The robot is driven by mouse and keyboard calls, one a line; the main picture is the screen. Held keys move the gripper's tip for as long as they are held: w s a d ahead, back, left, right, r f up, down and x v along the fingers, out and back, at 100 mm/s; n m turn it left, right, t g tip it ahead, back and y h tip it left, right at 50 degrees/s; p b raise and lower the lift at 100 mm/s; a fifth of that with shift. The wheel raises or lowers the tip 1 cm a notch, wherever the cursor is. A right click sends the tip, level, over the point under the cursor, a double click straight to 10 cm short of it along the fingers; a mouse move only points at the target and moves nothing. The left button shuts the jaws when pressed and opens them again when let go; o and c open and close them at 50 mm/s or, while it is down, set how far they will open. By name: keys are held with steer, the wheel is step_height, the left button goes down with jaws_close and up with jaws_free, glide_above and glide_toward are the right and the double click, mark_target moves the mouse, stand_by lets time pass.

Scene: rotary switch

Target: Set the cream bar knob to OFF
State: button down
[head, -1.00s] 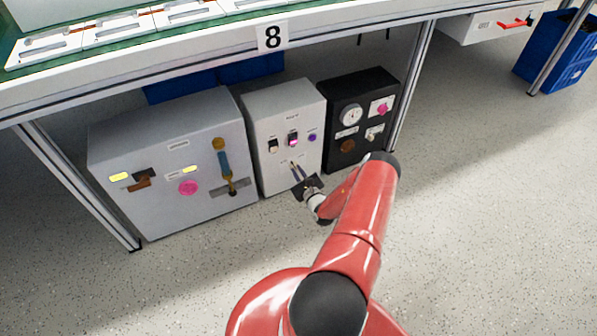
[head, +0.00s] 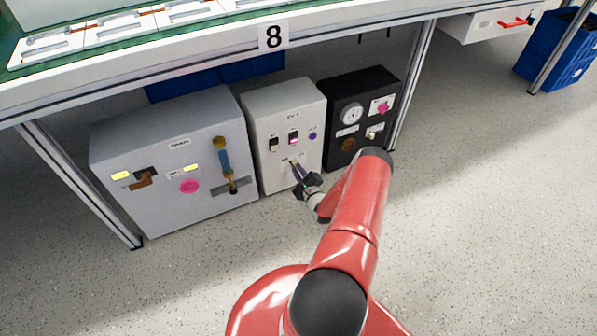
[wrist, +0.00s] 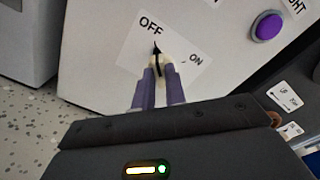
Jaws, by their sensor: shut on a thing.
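The cream bar knob (wrist: 163,61) sits on a white label plate (wrist: 130,58) marked OFF and ON, low on the front of the white middle cabinet (head: 258,100). A black arrow on the knob points up toward the OFF word in the wrist view. My gripper (wrist: 160,82) has its two purple-grey fingers closed around the knob, one on each side, and hides its lower part. In the head view my gripper (head: 296,168) reaches the lower front of that cabinet, and the knob is too small there to tell.
A purple round button (wrist: 266,26) is to the upper right of the plate. A grey cabinet (head: 120,195) with a levered handle (head: 223,160) stands left, and a black cabinet (head: 345,85) with a gauge stands right. The bench (head: 180,48) overhangs them.

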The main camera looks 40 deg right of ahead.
steer(key=c, duration=1.4)
jaws_free()
steer(key=shift+c, duration=0.2)
steer(key=v, duration=0.7)
steer(key=shift+s+a, duration=0.15)
steer(key=shift+s, duration=0.25)
